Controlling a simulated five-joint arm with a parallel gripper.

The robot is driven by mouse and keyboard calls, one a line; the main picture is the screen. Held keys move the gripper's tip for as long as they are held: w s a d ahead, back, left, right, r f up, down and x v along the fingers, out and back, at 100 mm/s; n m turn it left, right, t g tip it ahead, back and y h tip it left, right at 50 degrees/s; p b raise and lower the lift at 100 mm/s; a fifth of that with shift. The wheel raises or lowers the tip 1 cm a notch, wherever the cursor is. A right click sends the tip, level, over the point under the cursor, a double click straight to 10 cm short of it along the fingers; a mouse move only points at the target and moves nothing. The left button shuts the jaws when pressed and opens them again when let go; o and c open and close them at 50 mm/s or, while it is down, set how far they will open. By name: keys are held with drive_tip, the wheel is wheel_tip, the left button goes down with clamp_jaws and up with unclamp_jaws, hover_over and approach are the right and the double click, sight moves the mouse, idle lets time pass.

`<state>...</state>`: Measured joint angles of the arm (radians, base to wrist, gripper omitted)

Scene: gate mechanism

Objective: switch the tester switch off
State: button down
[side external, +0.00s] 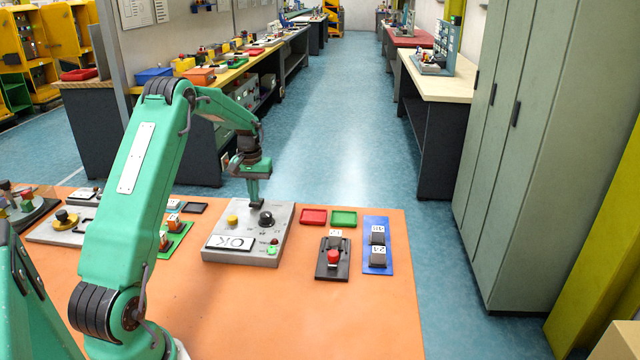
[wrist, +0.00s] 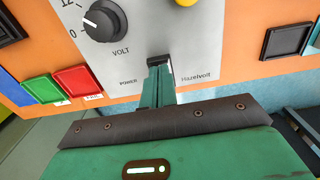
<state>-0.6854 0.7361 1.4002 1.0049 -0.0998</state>
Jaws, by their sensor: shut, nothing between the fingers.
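The tester (side external: 275,247) is a grey box on the orange table, with a display (side external: 232,242) reading "OK", a yellow button (side external: 233,220), a black knob (side external: 266,218) and a small green lamp (side external: 273,246). In the wrist view, the knob (wrist: 103,20) is marked "VOLT". A small black switch (wrist: 159,60) sits beside the "POWER" label, partly hidden by my fingertips. My gripper (side external: 254,200) is shut and empty, pointing down at the tester's far edge. In the wrist view, its green fingers (wrist: 157,84) are at the switch. I cannot tell whether they touch, or which way the switch is tipped.
Right of the tester are a red tray (side external: 314,216), a green tray (side external: 344,218), a black base with a red button (side external: 333,258), and a blue board (side external: 378,269) with dark blocks. A green plate (side external: 178,243) is to the left. The front table (side external: 330,320) is clear.

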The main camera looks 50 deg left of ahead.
drive_tip(key=shift+f, duration=0.6)
idle(0.6)
drive_tip(key=shift+r, duration=3.45)
drive_tip(key=shift+r, duration=0.1)
